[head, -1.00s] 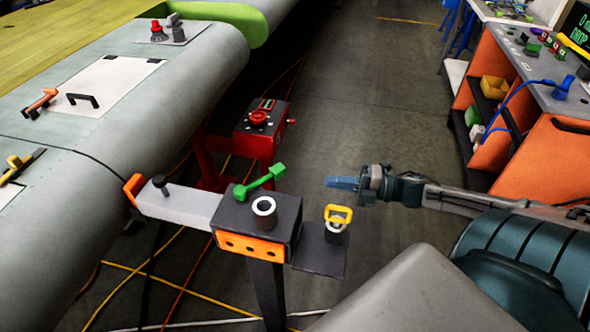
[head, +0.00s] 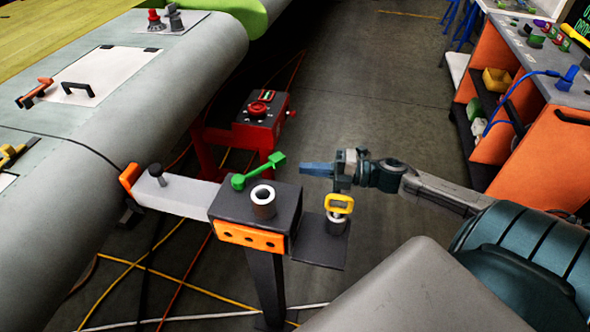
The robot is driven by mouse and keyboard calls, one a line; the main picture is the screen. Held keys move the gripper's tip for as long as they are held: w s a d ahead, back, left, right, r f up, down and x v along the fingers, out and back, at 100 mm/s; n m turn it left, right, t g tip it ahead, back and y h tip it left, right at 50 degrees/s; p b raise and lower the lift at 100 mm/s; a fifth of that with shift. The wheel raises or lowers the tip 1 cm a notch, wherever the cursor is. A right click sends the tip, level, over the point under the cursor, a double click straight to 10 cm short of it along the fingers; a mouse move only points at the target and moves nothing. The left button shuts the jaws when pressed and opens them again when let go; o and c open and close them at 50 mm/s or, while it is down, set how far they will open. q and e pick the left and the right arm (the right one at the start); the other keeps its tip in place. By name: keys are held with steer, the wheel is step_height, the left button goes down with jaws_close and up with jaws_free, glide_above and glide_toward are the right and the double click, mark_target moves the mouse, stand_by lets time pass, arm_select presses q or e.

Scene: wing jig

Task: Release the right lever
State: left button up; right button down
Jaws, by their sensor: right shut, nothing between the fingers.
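A green lever (head: 260,171) sits on top of a dark box-shaped jig head (head: 232,205) with an orange front plate. The lever slants up to the right, its square knob at the right end. My right gripper (head: 304,169) is shut and empty, its blue fingers pointing left. In the picture its tips are a short way right of the lever's knob, with a gap between them. My left gripper is not in view.
A white-rimmed socket (head: 263,202) stands in front of the lever. A yellow-handled pin (head: 340,204) stands on the small side plate (head: 318,252), just below my right gripper in the picture. A red stand (head: 259,125) is behind. The grey wing (head: 130,120) fills the left.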

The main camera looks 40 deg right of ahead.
mark_target(277, 166)
steer(key=shift+x, duration=1.95)
